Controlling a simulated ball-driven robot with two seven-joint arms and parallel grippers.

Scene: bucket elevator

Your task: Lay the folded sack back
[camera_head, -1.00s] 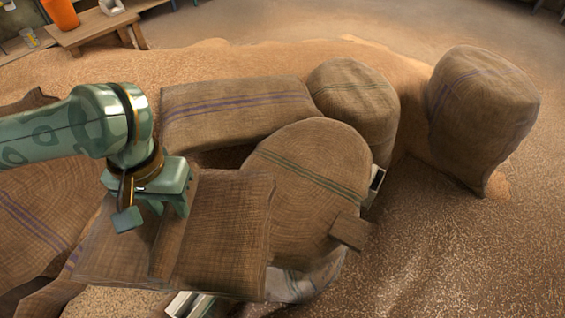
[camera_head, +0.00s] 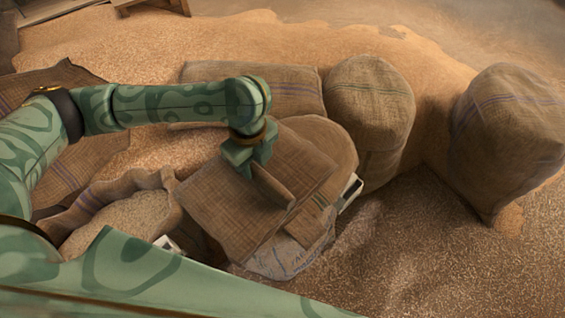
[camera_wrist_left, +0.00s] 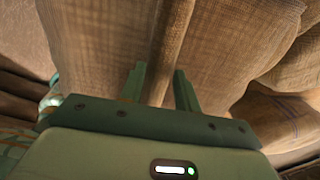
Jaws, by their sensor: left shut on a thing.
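The folded sack (camera_head: 232,212) is a flat brown square of burlap with a raised fold across it. My left gripper (camera_head: 256,165) is shut on that fold. In the left wrist view the gripper's two fingers (camera_wrist_left: 159,82) stand either side of the fold of the folded sack (camera_wrist_left: 215,60). The folded sack overlaps much of a round-topped filled sack (camera_head: 335,148) in the head view. I cannot tell whether it rests on that sack or hangs just above it. My right gripper is not in view.
An open sack of grain (camera_head: 125,225) stands to the left. Loose grain (camera_head: 400,250) covers the floor at front right.

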